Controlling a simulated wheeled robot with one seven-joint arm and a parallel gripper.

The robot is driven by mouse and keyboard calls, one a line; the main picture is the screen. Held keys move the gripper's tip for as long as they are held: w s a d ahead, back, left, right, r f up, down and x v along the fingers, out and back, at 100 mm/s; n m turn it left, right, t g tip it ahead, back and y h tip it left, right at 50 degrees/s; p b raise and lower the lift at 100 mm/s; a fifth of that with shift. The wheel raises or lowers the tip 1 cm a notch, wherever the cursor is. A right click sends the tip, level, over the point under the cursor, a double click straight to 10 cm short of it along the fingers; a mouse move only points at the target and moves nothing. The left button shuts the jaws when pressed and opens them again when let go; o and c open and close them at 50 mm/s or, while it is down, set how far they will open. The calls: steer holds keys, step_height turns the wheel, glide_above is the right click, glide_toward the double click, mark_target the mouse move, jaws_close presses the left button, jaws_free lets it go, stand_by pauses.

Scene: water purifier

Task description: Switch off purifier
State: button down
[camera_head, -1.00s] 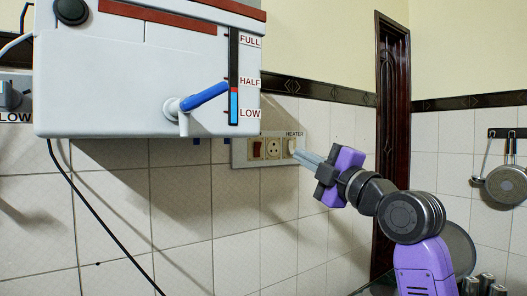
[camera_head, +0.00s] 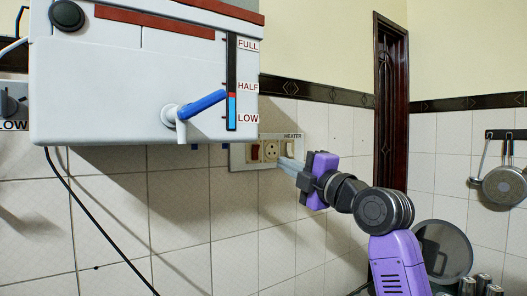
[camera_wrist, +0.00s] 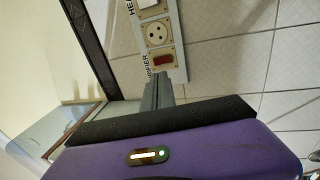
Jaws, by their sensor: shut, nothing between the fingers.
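The white purifier (camera_head: 110,95) is mounted on the wall at upper left, with a blue tap (camera_head: 202,103) and a level strip. Below and right of it is a grey switch panel (camera_head: 236,157). The panel has a red switch (camera_head: 255,152), a round socket (camera_head: 271,150) and a white switch (camera_head: 290,149) labelled HEATER. My gripper (camera_head: 282,163) is shut and empty, its tips in front of the panel's lower part. In the wrist view, the shut fingers (camera_wrist: 158,84) point at the red switch (camera_wrist: 163,60), which has a partly hidden label ending in "IFIER". I cannot tell whether they touch.
The purifier's underside (camera_head: 110,145) overhangs the panel's left end. A black cable (camera_head: 85,205) hangs down the tiled wall at left. A dark door (camera_head: 391,95) stands to the right. Pans (camera_head: 504,185) hang at far right. The wall below the panel is clear.

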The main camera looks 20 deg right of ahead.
mark_target(257, 150)
steer(key=p+x, duration=0.3)
steer(key=x, duration=0.6)
steer(key=shift+w+r, duration=0.15)
steer(key=shift+w+a, duration=0.1)
steer(key=shift+w, duration=0.2)
